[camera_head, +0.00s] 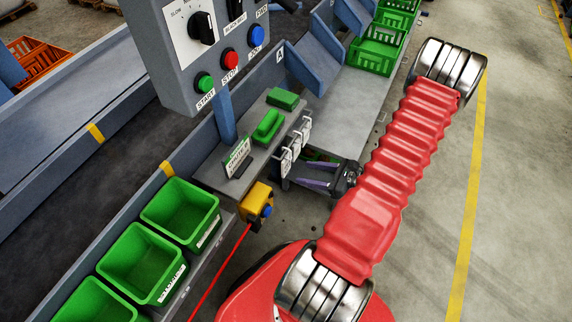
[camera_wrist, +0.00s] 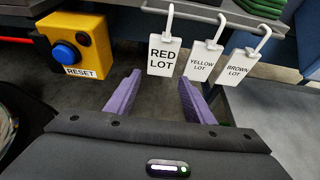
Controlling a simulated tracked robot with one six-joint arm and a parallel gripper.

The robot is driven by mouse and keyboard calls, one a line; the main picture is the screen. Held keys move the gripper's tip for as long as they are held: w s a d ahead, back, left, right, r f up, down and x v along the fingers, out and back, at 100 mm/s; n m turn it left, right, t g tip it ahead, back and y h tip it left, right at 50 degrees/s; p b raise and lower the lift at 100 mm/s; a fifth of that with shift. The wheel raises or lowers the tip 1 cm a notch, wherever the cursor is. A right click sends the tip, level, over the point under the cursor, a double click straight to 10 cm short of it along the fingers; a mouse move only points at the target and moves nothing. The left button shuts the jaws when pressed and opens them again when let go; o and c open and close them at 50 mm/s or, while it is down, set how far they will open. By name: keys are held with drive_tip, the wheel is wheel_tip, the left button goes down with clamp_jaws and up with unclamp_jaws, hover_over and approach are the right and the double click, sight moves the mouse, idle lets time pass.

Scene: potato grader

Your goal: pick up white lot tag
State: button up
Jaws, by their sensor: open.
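Three white lot tags hang from hooks on a rail, marked RED LOT (camera_wrist: 163,55), YELLOW LOT (camera_wrist: 201,62) and BROWN LOT (camera_wrist: 240,66) in the wrist view. In the head view they hang small at the shelf's front edge, their print unreadable. My gripper (camera_wrist: 160,80) is open, with its purple fingers apart and nothing between them. In the wrist view the RED LOT tag appears between and just beyond the fingertips; contact cannot be told. In the head view my gripper (camera_head: 297,174) is beside the lowest tags.
A yellow box with a blue RESET button (camera_wrist: 80,52) is left of the tags. A shelf (camera_head: 225,180) holds a sign (camera_head: 237,157) and green items. Green bins (camera_head: 143,262) stand lower left. A control panel (camera_head: 208,50) rises behind. Floor at right is clear.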

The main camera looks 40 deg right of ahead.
sight(288, 169)
drive_tip(key=shift+x, duration=2.1)
drive_tip(key=shift+x, duration=2.6)
drive_tip(key=shift+c, duration=0.5)
drive_tip(key=c, duration=0.6)
